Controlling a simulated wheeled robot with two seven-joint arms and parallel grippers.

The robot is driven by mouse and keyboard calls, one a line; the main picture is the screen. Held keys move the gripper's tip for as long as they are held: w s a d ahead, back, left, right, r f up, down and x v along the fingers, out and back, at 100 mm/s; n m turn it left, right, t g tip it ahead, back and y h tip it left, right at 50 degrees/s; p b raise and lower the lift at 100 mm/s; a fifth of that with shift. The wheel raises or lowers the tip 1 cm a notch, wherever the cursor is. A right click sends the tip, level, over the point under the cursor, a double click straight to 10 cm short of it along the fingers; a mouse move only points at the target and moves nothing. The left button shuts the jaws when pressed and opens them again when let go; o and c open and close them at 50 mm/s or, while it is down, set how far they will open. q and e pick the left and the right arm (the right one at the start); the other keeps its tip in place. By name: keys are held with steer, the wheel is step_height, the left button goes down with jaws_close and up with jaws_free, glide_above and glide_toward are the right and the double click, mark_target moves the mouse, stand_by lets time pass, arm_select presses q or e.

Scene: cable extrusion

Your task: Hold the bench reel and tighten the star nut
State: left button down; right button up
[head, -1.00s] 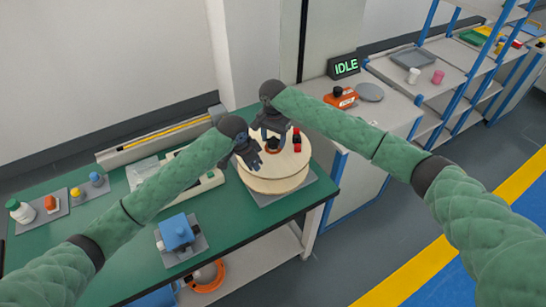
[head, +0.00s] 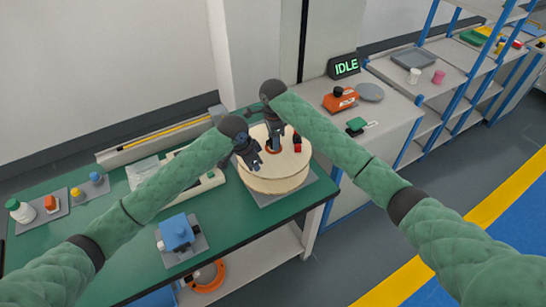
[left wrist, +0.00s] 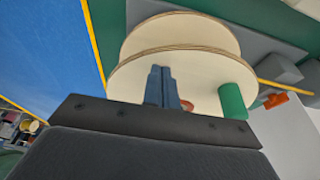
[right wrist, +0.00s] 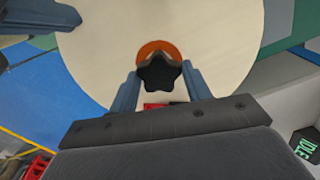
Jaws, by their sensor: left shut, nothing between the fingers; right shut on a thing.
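The bench reel (head: 287,181) lies flat on the green bench, its pale round flange facing up; it also shows in the left wrist view (left wrist: 195,65). The black star nut (right wrist: 160,76) sits over an orange ring at the flange's centre. My right gripper (head: 272,146) reaches down to the centre and is shut on the star nut, with one finger on each side in the right wrist view. My left gripper (head: 253,164) is shut and empty at the flange's left part. Its fingertips (left wrist: 162,70) overlap the flange; I cannot tell whether they touch.
A red piece (head: 297,142) is at the flange's right. A green cylinder (left wrist: 232,101) shows beside the reel in the left wrist view. A blue block (head: 177,232) on a grey plate stands at the bench front. The IDLE display (head: 344,66) stands on the right-hand cabinet.

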steer(key=m, duration=0.5)
steer(key=shift+s+f, duration=0.2)
steer(key=shift+s, duration=0.05)
steer(key=o, duration=0.9)
steer(key=shift+r, duration=0.1)
steer(key=shift+w+n, duration=0.1)
steer(key=shift+n, duration=0.6)
steer(key=n, duration=0.9)
steer(key=shift+d, duration=0.1)
steer(key=n, duration=0.3)
steer(key=shift+n, duration=0.3)
steer(key=shift+w, duration=0.1)
steer(key=shift+c, duration=0.2)
